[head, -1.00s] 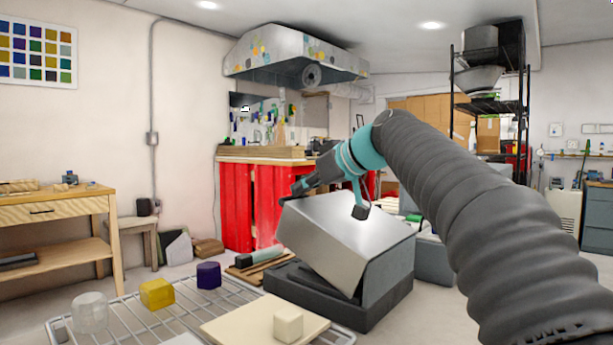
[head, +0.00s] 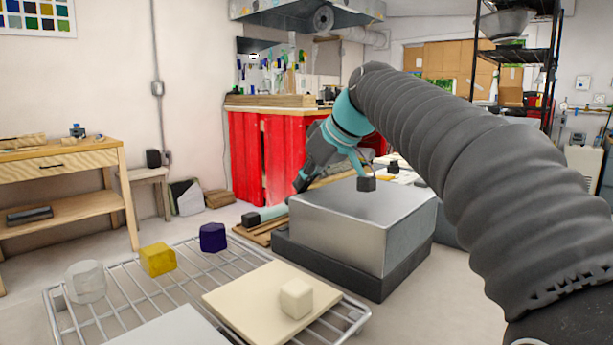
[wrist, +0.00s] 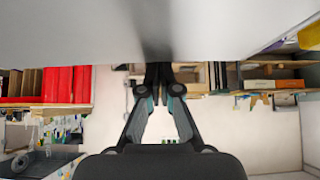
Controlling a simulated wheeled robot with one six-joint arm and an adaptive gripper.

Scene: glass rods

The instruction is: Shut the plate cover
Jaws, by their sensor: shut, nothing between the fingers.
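The plate cover (head: 345,228), a silvery metal box-like lid, lies level on its dark grey base (head: 330,268) in the head view. I see no clear gap between its lower edge and the base on the near sides. My gripper (head: 300,184) is at the cover's upper left edge, pointing down, with its fingers shut and empty. In the wrist view the shut fingertips (wrist: 158,72) meet the edge of the pale cover surface (wrist: 150,28); I cannot tell whether they touch it. The cover's far side is hidden.
A wire rack (head: 120,300) in front holds a clear block (head: 86,281), a yellow block (head: 157,259), a purple block (head: 213,237) and a cream slab (head: 245,295) with a pale cube (head: 296,298). Red cabinets (head: 262,155) stand behind.

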